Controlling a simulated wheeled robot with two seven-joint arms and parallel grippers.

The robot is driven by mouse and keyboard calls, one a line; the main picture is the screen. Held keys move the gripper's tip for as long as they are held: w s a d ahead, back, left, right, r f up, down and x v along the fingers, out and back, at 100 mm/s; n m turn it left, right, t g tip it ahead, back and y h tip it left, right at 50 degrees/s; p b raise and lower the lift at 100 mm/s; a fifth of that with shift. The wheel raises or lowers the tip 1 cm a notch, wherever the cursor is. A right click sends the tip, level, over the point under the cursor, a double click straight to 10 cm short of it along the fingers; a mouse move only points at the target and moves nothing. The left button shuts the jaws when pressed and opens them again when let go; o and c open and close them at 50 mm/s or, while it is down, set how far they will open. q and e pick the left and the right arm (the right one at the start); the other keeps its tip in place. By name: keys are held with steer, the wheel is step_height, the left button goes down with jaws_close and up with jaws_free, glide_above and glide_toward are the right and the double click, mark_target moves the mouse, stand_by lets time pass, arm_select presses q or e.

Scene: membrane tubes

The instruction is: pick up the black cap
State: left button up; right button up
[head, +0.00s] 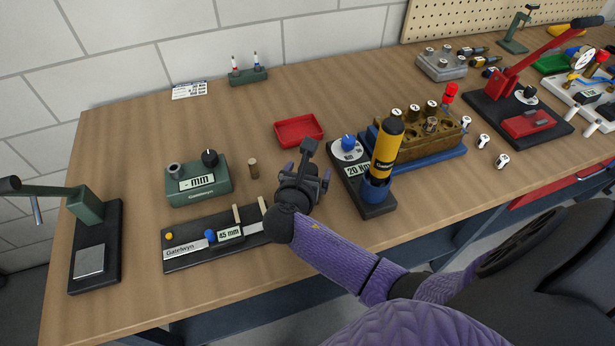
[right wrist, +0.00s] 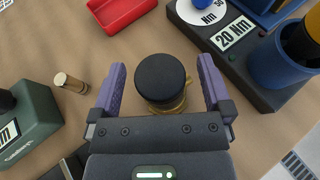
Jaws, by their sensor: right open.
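The black cap (right wrist: 160,76) is round and flat-topped. In the right wrist view it sits on top of a brass-coloured part that shows at its lower edge. My right gripper (right wrist: 160,88) is open, with one purple finger on each side of the cap and a gap on both sides. In the head view my right gripper (head: 309,168) is low over the bench's front middle and hides the cap. My left gripper is not in view.
A red tray (head: 299,142) lies behind my gripper. A torque tester (head: 358,190) with a yellow-black driver stands close on the right. A green gauge box (head: 198,194) and a short brass pin (head: 253,168) are on the left, with a long black fixture (head: 190,262) in front.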

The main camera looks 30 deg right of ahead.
steer(key=shift+x, duration=0.95)
